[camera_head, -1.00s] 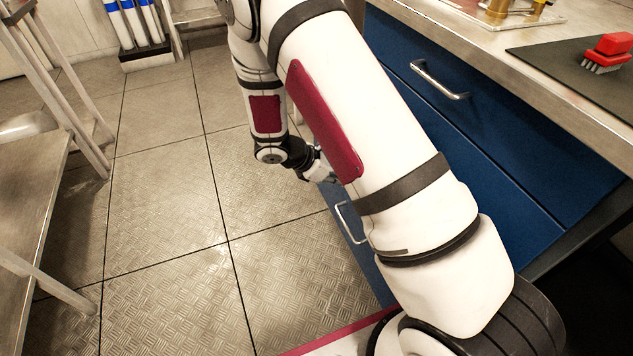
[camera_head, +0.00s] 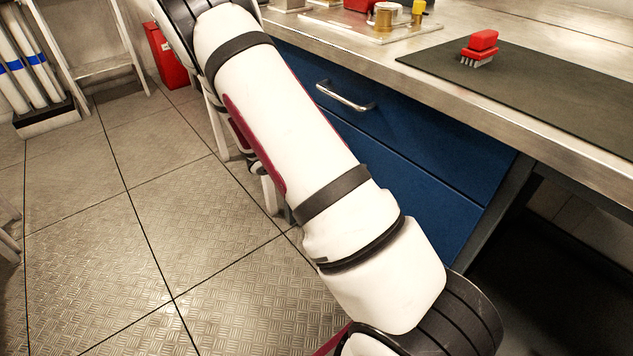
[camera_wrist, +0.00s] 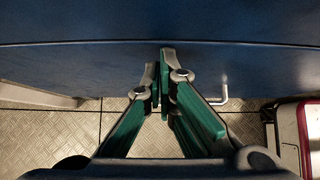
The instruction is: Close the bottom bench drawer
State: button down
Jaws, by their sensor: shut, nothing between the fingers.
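The blue bench shows an upper drawer with a metal handle (camera_head: 345,96). Below its seam lies the bottom drawer's blue front (camera_head: 425,205), partly hidden by my arm. The part that shows looks about flush with the panel above, and no part juts out over the floor. In the wrist view, a metal handle (camera_wrist: 223,91) sticks out from a blue front (camera_wrist: 60,65), to the right of my gripper (camera_wrist: 160,62). My gripper is shut and empty, its tips over the blue front near a dark seam; I cannot tell whether they touch. My arm hides the gripper in the head view.
The benchtop holds a dark mat (camera_head: 560,105) with a red brush (camera_head: 480,46) and a tray of brass fittings (camera_head: 375,25). A red box (camera_head: 166,55) and white tubes with blue bands (camera_head: 28,65) stand at the back. The floor (camera_head: 100,240) on the left is clear.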

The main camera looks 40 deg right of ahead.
jog(key=shift+d+r, duration=0.1)
jog(key=shift+d, duration=0.2)
jog(key=shift+a, duration=0.1)
jog(key=a+r+p, duration=0.4)
jog(key=a+r, duration=0.3)
jog(key=a, duration=0.4)
jog(key=shift+a+p, duration=0.25)
jog(key=shift+p, duration=0.05)
